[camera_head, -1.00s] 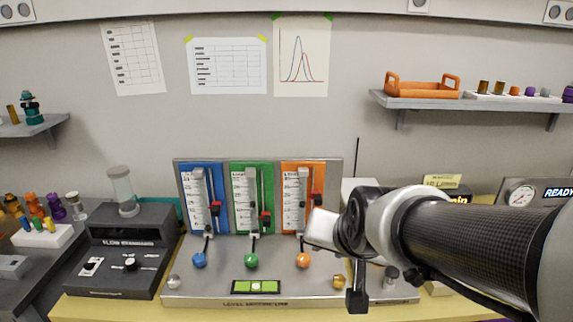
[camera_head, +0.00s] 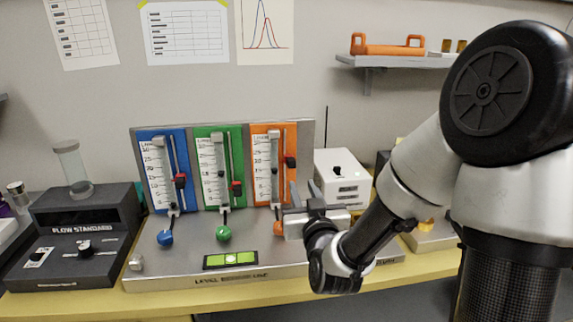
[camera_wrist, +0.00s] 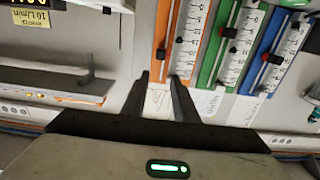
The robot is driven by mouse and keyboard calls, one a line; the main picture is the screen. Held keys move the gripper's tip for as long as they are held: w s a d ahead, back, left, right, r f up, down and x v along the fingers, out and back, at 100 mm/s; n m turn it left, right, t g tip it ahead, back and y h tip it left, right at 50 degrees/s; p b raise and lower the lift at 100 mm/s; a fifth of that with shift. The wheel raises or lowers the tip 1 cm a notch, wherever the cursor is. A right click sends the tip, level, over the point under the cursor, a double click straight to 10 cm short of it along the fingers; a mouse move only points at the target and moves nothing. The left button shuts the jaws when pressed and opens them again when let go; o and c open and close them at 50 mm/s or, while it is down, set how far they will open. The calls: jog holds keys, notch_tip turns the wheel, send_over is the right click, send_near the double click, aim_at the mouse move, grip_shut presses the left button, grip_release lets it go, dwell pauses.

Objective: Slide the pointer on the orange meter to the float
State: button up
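The orange meter (camera_head: 292,136) stands at the right of three meters on a grey panel.
The green meter (camera_head: 237,140) and blue meter (camera_head: 182,145) stand left of the orange one. An orange knob (camera_head: 279,228) is partly hidden by my gripper. A white box (camera_head: 342,185) stands close on the right. A dark flow standard (camera_head: 75,235) is at left.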

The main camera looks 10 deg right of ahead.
aim_at(292, 162)
jog(key=w+b, duration=0.1)
jog(key=w, duration=1.5)
jog(key=shift+w, duration=0.35)
grip_shut()
